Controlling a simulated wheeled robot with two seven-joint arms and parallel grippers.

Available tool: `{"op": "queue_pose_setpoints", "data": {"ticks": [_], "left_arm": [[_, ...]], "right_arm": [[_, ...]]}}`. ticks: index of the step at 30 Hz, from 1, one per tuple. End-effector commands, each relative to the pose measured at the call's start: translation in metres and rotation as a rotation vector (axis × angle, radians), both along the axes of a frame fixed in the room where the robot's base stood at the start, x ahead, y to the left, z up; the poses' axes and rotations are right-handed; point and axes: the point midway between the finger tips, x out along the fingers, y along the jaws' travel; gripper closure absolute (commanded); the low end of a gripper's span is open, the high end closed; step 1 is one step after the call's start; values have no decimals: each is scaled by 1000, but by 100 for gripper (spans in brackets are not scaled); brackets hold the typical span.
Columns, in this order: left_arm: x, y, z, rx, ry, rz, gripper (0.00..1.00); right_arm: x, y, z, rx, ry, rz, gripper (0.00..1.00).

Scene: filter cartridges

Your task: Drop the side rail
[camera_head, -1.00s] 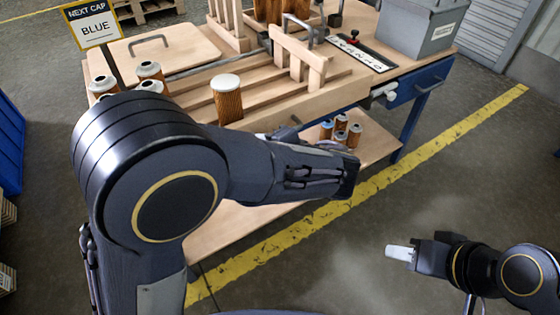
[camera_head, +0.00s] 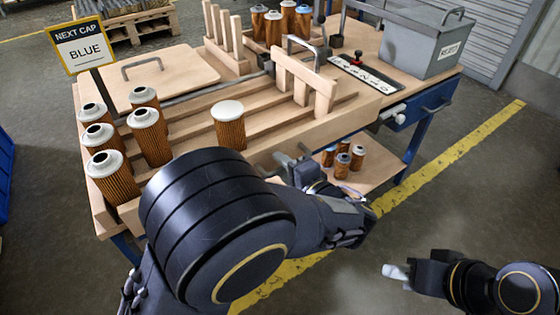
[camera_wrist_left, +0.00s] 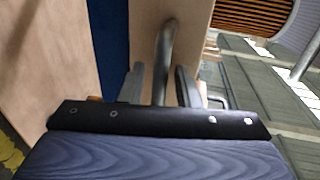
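The side rail (camera_head: 330,128) is the pale wooden board along the bench's near edge. It stands upright, and my left arm hides part of it. My left gripper (camera_head: 296,163) is close to the rail's outer face. In the left wrist view its two fingers (camera_wrist_left: 161,86) are apart, with a grey metal handle (camera_wrist_left: 166,50) between them. Gaps seem to show beside the handle, so the fingers do not look closed on it. A wooden face fills the left of that view. My right gripper (camera_head: 396,272) is over the floor at lower right, away from the bench; its finger gap is unclear.
Several orange cartridges (camera_head: 150,137) stand at the bench's left, and a white-capped one (camera_head: 229,126) stands behind the rail. Several small cartridges (camera_head: 342,165) sit on the lower shelf. A grey reject box (camera_head: 415,45) and a sign reading BLUE (camera_head: 85,45) are behind.

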Motion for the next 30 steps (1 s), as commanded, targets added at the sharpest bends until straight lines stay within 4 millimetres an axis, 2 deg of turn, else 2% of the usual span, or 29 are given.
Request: {"op": "queue_pose_setpoints", "data": {"ticks": [4,11,20,23,30], "left_arm": [[0,0,0,0,0,0,70],[0,0,0,0,0,0,100],[0,0,-1,0,0,0,100],[0,0,-12,1,1,0,100],[0,0,-50,0,3,0,100]], "right_arm": [[0,0,0,0,0,0,64],[0,0,0,0,0,0,64],[0,0,-1,0,0,0,64],[0,0,-10,0,0,0,64],[0,0,-42,0,0,0,64]]}}
